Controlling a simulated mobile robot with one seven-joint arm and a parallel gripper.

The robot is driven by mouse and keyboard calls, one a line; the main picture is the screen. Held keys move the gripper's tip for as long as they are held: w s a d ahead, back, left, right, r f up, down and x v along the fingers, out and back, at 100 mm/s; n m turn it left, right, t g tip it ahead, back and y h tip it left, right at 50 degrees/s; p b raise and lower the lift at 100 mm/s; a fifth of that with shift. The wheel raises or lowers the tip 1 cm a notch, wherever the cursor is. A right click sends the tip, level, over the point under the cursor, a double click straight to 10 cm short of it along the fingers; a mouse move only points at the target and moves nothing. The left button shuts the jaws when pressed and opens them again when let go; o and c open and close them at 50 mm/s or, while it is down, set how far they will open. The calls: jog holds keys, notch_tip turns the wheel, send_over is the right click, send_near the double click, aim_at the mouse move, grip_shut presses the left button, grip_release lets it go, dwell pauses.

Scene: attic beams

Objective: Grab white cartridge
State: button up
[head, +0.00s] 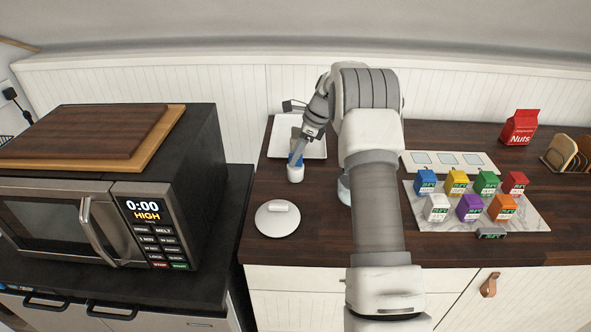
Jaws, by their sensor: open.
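The white cartridge (437,208) is a small box with a dark and green label. It stands at the front left of the marble board (527,217), on the right part of the dark wood counter. Purple (470,208) and orange (503,207) cartridges stand in the same row to its right. Blue, yellow, green and red ones stand behind. My gripper (297,160) is far to the left of the white cartridge, pointing down just over a small white container (295,175) with something blue at its top. The gripper is open; its fingertips are small and partly unclear.
A round white lid (277,219) lies front left on the counter. A white tray (315,150) is behind my gripper. A white panel (448,161) lies behind the marble board. A red Nuts bag (520,127) and a toast rack (565,153) stand back right. A microwave (150,190) is left.

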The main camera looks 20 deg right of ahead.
jog(key=shift+f, duration=0.2)
grip_shut()
dwell(1.3)
